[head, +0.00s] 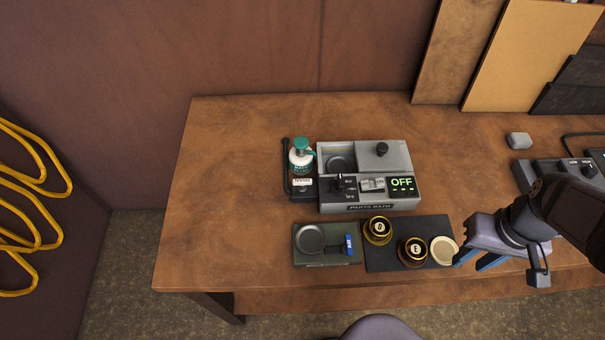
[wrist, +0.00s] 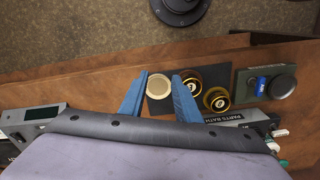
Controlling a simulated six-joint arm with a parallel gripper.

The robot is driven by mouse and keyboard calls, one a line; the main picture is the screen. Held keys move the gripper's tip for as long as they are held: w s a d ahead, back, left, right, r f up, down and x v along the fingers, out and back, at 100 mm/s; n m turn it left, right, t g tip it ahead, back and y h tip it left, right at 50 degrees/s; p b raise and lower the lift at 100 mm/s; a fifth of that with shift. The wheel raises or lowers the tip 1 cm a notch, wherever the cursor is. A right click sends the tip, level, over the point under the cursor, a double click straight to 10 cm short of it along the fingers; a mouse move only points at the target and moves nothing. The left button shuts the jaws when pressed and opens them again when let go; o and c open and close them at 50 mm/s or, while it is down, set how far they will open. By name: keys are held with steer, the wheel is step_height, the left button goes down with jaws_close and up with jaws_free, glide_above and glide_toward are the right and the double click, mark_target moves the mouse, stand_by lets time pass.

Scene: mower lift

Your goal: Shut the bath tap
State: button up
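The grey parts bath (head: 368,208) stands on the bench in the middle of the head view. Its display (head: 402,184) reads OFF in green. A small black lever-like fitting (head: 338,183) on its front left looks like the tap; its setting is too small to tell. A lid with a black knob covers the right part of the basin; the left part is uncovered. In the wrist view the bath's front (wrist: 222,117) shows partly behind my gripper.
A dark mat (head: 395,262) carries two black-and-gold lettered pots and a cream disc (head: 444,250), close to my fingers. A green-topped bottle (head: 301,158) stands left of the bath. The bench's left end is clear.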

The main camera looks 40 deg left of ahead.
steer(key=w+a+r+n, duration=0.1)
steer(key=w+a+n, duration=0.4)
steer(key=a, duration=0.5)
steer(key=n+p, duration=0.2)
steer(key=n, duration=1.4)
glide_above(302, 181)
steer(key=shift+r, duration=0.1)
steer(key=shift+f+p, duration=1.15)
steer(key=shift+f, duration=2.5)
steer(key=shift+c, duration=0.6)
jaws_close()
